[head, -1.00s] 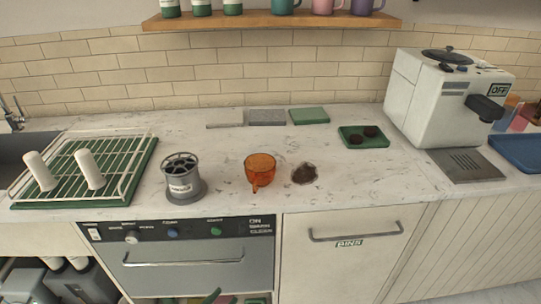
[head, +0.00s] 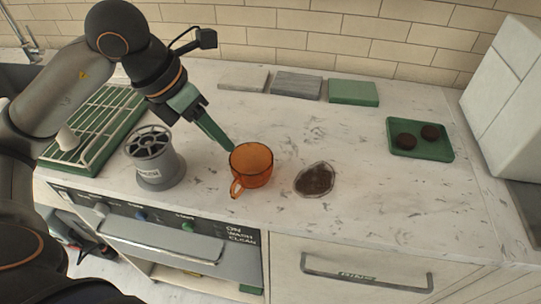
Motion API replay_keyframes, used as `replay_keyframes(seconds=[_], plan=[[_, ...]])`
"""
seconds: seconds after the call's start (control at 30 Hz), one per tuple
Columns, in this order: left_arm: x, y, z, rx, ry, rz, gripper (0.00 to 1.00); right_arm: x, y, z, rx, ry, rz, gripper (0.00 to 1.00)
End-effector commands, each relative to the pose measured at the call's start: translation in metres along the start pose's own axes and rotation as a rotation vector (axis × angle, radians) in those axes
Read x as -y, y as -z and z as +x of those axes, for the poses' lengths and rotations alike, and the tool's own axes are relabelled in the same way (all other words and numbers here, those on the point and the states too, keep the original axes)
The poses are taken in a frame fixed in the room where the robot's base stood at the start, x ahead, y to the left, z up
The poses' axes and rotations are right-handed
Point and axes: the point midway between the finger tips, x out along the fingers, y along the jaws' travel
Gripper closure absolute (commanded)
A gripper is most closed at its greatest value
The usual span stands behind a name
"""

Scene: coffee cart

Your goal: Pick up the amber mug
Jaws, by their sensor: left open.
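The amber mug (head: 252,168) stands upright on the marbled counter in the head view, with its handle toward the front left. It is translucent orange and looks empty. My left gripper (head: 226,146) reaches down from the upper left, its green fingertips just behind and left of the mug's rim. The gripper is open with nothing in it. Whether a finger touches the mug, I cannot tell. My right gripper is not in view.
A grey slotted holder (head: 157,161) stands close left of the mug. A green tray (head: 420,140) holds two dark round things. A drying rack (head: 95,135) is at left. Flat blocks, including a green one (head: 353,92), lie along the wall.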

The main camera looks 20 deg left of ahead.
Motion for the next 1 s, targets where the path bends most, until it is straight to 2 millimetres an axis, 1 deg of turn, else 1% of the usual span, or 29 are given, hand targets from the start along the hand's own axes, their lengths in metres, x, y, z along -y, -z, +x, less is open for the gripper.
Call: replay_keyframes(seconds=[0.03,0.1,0.17,0.27,0.4,0.5,0.77,0.9,1.0], plan=[[-0.013,0.001,-0.008,0.007,-0.072,-0.009,0.59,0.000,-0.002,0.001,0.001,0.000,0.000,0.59],[-0.024,0.003,-0.014,0.008,-0.132,-0.020,0.59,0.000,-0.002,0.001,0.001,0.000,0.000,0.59],[-0.029,0.004,-0.013,0.007,-0.155,-0.026,0.59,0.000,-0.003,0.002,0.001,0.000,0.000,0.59],[-0.032,0.004,0.002,0.002,-0.159,-0.028,0.59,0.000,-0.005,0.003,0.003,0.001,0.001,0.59],[-0.035,0.004,0.028,0.002,-0.155,-0.027,0.59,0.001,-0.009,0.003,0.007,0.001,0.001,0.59],[-0.037,0.003,0.043,0.005,-0.154,-0.028,0.59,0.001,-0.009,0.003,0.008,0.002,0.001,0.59],[-0.037,0.002,0.064,0.005,-0.152,-0.025,0.59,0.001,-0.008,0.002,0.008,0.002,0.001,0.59],[-0.035,0.000,0.085,0.003,-0.150,-0.026,0.59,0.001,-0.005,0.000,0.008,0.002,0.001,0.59],[-0.037,0.000,0.099,0.005,-0.152,-0.027,0.59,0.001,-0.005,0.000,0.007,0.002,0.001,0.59]])
